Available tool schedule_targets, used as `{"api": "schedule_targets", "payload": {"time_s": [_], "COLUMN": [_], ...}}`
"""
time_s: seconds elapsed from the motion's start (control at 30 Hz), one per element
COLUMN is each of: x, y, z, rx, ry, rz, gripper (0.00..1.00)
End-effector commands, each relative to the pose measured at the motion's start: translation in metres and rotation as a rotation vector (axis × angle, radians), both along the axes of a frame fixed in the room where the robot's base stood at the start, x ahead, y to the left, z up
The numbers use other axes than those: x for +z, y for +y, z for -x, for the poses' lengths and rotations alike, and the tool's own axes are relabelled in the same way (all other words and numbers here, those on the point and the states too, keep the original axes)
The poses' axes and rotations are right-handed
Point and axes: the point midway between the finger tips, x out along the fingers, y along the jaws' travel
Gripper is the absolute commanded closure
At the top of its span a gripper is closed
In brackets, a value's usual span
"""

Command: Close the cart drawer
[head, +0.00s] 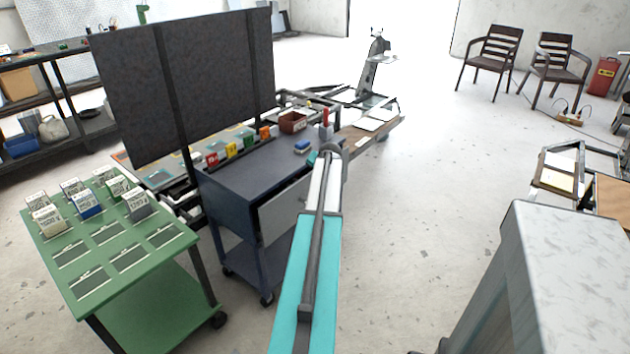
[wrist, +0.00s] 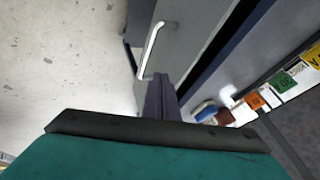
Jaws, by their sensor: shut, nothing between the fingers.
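The dark blue-grey cart (head: 232,205) stands left of my arm in the head view. Its drawer has a light grey front (head: 283,212), which seems to stand out from the cart body; my arm hides its right part. In the wrist view the drawer front (wrist: 188,45) carries a pale bar handle (wrist: 152,48), with a dark gap along its right side. My gripper (wrist: 161,82) is shut and empty. Its fingertips show just below the handle's lower end, over the drawer front; I cannot tell whether they touch it. My fingertips are not clear in the head view.
A green table (head: 140,245) with small labelled boxes stands left of the cart. A large dark panel (head: 190,80) rises behind the cart. Coloured bins (head: 232,150) and a blue item (head: 302,146) sit around the cart top. Open floor (head: 450,190) lies to the right.

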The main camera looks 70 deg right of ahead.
Motion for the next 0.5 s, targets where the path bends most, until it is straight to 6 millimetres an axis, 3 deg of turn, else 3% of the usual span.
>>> {"api": "schedule_targets", "payload": {"time_s": [0.3, 0.5], "x": [0.039, 0.053], "y": [0.028, 0.036], "z": [0.013, 0.018], "rx": [0.004, 0.005], "ry": [-0.001, -0.001], "rz": [0.002, 0.001], "gripper": [1.0, 1.0]}}
